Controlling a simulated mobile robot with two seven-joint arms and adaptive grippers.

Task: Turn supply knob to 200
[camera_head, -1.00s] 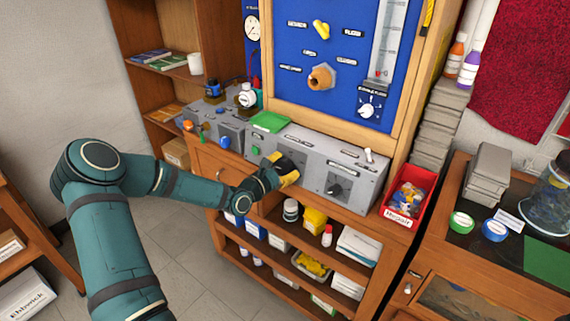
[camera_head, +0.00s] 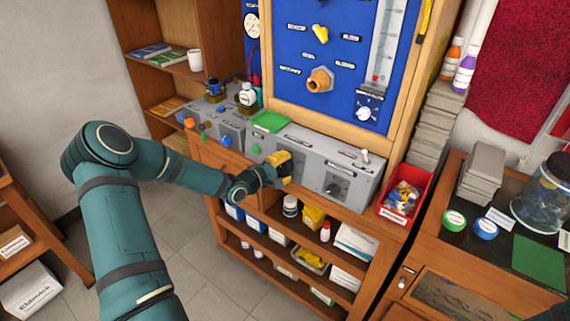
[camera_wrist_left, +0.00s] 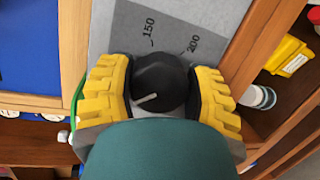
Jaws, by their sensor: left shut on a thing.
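The supply knob (camera_wrist_left: 162,82) is black and round with a white pointer line, which points to the lower left in the left wrist view. The printed marks 150 (camera_wrist_left: 149,29) and 200 (camera_wrist_left: 193,43) show above it on a dark grey scale. My left gripper (camera_wrist_left: 162,88) has its yellow fingers on both sides of the knob and is shut on it. In the head view my left gripper (camera_head: 281,167) is at the front of the grey bench panel (camera_head: 315,158) and hides the knob. My right gripper is not in view.
Another black dial (camera_head: 334,190) sits to the right on the same panel. A red bin (camera_head: 405,195) of small parts stands right of it. Open shelves (camera_head: 268,238) with bottles and boxes lie below. A green item (camera_head: 270,121) rests on the panel top.

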